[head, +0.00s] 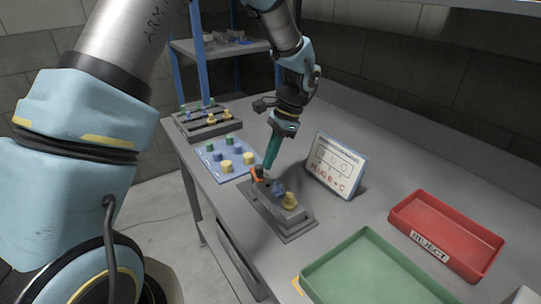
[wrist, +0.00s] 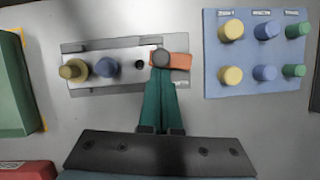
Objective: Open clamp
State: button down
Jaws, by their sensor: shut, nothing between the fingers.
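The clamp (wrist: 181,61) is an orange lever with a dark round knob (wrist: 161,57). It sits at one end of the grey fixture block (wrist: 124,76), at the far end in the head view (head: 257,172). The block also carries a yellow plug (wrist: 73,70), a blue plug (wrist: 106,67) and a small dark hole (wrist: 139,65). My gripper (wrist: 160,76) has its teal fingers together, with nothing seen between them. The fingertips are right at the knob and overlap its lower edge in the wrist view; I cannot tell whether they touch it.
A blue board (head: 226,159) with green, blue and yellow pegs lies beyond the fixture, with a grey peg rack (head: 184,124) behind it. A sign (head: 338,164) reading "PLUG B + C" stands to the right. A green tray (head: 366,234) and a red REJECT tray (head: 420,201) are nearer.

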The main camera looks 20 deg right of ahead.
aim_at(257, 180)
jog(key=m, duration=0.1)
jog(key=s+a+m+t, duration=0.1)
jog(key=m, duration=0.1)
jog(key=shift+a+m, duration=0.1)
jog(key=shift+m, duration=0.2)
jog(key=m, duration=0.1)
jog(key=a+m+t, duration=0.1)
jog(key=m, duration=0.1)
jog(key=shift+s+a+m+t+h, duration=0.1)
jog(key=shift+a+m+t+h, duration=0.1)
jog(key=shift+m+t+h, duration=0.15)
jog(key=m, duration=0.1)
jog(key=a+m+t+h, duration=0.1)
jog(key=m, duration=0.1)
jog(key=shift+a+m, duration=0.2)
jog(key=shift+m, duration=0.05)
jog(key=shift+w+a+m+t+h, duration=0.15)
jog(key=shift+a+m+h, duration=0.2)
jog(key=shift+m, duration=0.65)
jog(key=shift+w+a+m+t+h, duration=0.15)
jog(key=shift+a+m+h, duration=0.15)
jog(key=shift+m, duration=0.7)
